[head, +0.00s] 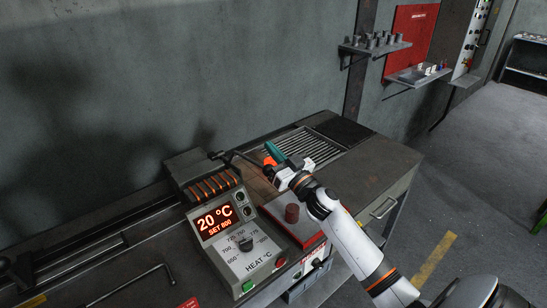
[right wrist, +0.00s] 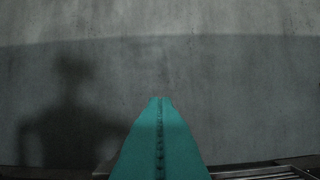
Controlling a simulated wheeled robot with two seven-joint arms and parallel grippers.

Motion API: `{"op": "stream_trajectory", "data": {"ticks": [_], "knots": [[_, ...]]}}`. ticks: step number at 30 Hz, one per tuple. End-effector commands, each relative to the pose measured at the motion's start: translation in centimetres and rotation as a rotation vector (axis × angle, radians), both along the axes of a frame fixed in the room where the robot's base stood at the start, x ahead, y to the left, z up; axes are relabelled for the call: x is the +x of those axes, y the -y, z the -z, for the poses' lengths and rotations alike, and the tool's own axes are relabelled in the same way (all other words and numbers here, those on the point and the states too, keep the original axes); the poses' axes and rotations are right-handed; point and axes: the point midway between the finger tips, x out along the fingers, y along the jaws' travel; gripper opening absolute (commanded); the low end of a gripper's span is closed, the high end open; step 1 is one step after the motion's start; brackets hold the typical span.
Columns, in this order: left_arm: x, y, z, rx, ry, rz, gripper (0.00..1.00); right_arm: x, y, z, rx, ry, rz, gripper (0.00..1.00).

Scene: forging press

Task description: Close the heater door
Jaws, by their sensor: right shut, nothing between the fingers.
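The heater (head: 187,168) is a dark box with several orange-lit slots, at the back of the bench behind its control panel (head: 238,240), which reads 20 °C, SET 800. A thin dark bar (head: 224,156) sticks out at the heater's upper right, towards my right gripper. I cannot clearly make out the heater door or how far it stands open. My right gripper (head: 275,152) is right of the heater, above the bench, with its teal fingers together and empty. In the right wrist view the shut fingers (right wrist: 160,135) point at the bare wall. My left gripper is not in view.
A slatted grate (head: 305,147) lies behind my right gripper. A bent rod (head: 140,280) lies on the bench at left. Wall shelves (head: 375,47) hang at the back.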

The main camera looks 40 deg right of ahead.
Motion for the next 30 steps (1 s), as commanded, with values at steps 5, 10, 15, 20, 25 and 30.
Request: {"op": "stream_trajectory", "data": {"ticks": [5, 10, 15, 20, 25, 30], "knots": [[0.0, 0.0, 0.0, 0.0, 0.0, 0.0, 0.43, -0.3, -0.1, 3.0, 0.008, -0.009, 0.002, 0.0], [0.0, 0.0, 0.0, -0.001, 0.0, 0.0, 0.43, -0.3, -0.1, 3.8, 0.004, -0.008, 0.002, 0.0], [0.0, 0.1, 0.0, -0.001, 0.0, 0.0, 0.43, -0.4, -0.1, 3.9, 0.003, -0.008, 0.002, 0.0], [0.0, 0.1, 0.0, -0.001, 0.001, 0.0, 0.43, -0.4, -0.1, 3.9, 0.003, -0.007, 0.002, 0.0], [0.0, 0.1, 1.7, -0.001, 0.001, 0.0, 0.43, -0.6, -0.2, 5.2, 0.004, 0.011, 0.0, 0.0], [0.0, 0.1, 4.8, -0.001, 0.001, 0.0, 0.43, -1.2, -0.1, 7.0, 0.011, 0.057, 0.0, 0.0]]}}
